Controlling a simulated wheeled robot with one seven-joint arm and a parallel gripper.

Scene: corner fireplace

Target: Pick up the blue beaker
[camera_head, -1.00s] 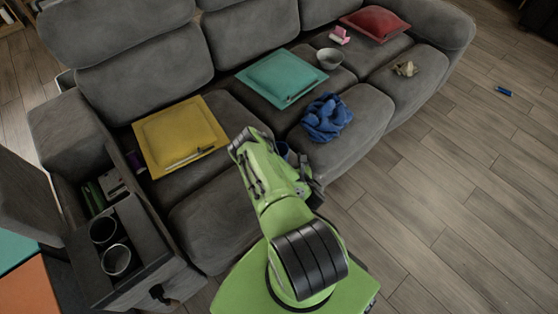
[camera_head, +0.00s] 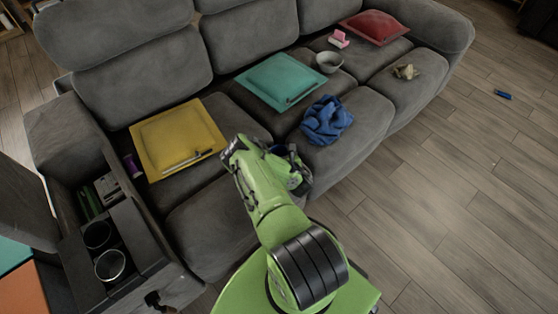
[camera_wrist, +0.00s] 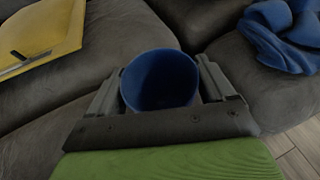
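The blue beaker (camera_wrist: 158,82) sits upright between the two grey fingers of my gripper (camera_wrist: 160,72) in the wrist view, its open mouth toward the camera. A finger lies close against each side of it, so my gripper looks shut on it. In the head view, my gripper (camera_head: 266,156) is over the front of the grey sofa, and only a little of the beaker's dark blue shows behind it. The beaker's base is hidden.
The grey sofa (camera_head: 215,215) holds a yellow cushion (camera_head: 178,135) with a pen, a teal cushion (camera_head: 280,80), a crumpled blue cloth (camera_head: 327,120), a grey bowl (camera_head: 329,62) and a red cushion (camera_head: 375,27). An armrest console (camera_head: 140,262) stands at left. The wooden floor at right is mostly clear.

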